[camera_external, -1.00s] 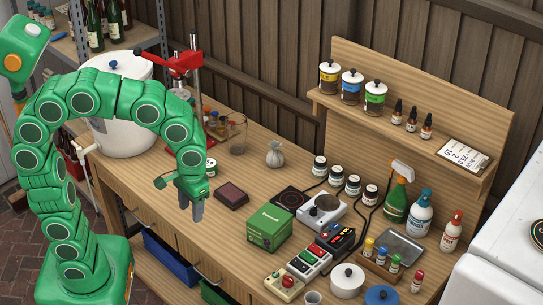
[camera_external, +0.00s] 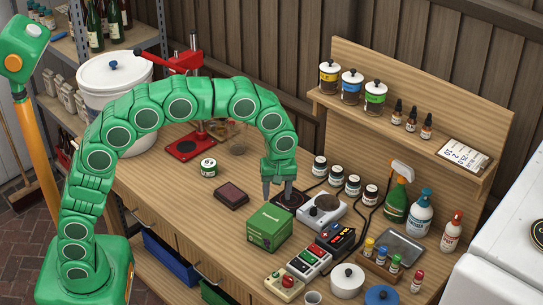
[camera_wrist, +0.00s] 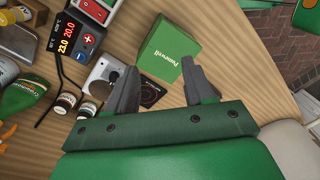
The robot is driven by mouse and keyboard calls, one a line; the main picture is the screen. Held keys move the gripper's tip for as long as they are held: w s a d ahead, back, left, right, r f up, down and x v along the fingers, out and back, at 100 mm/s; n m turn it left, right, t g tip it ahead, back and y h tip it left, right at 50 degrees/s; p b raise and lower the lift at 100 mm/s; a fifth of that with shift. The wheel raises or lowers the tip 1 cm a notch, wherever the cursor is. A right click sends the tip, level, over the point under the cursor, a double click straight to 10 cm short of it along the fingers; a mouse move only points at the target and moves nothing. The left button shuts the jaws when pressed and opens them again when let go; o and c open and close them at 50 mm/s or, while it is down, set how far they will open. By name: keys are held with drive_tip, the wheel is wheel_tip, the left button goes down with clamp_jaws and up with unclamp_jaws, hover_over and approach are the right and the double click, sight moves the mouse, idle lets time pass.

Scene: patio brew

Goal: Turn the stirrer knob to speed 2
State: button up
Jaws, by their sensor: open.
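The stirrer appears to be the pale box with a round metal plate (camera_external: 322,208), on the bench right of the green box. In the wrist view the stirrer (camera_wrist: 100,72) is partly covered by the left finger. Its knob is too small or hidden to read its setting. My gripper (camera_external: 278,192) points down, open and empty, above the bench behind the green box and left of the stirrer. In the wrist view my gripper's fingers (camera_wrist: 158,66) are spread apart, with nothing between them gripped.
A green box (camera_external: 269,228) stands close in front of my gripper. A dark plate with a red ring (camera_external: 287,199) lies beneath it. A black controller with a display (camera_external: 335,238), a power strip (camera_external: 308,262) and several jars crowd the right. Bench left of the box is fairly clear.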

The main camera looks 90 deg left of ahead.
sight(314, 208)
drive_tip(key=w+a+f+n, duration=0.2)
drive_tip(key=w+a, duration=0.1)
drive_tip(key=w, duration=0.1)
drive_tip(key=w+a+f+n, duration=0.3)
drive_tip(key=w, duration=0.1)
drive_tip(key=w+a+f+n, duration=0.2)
drive_tip(key=w+a+f, duration=0.1)
drive_tip(key=w, duration=0.1)
drive_tip(key=shift+a+n+t, duration=0.3)
drive_tip(key=shift+a+n, duration=0.1)
drive_tip(key=shift+w+f, duration=0.1)
drive_tip(key=shift+f, duration=3.85)
clamp_jaws()
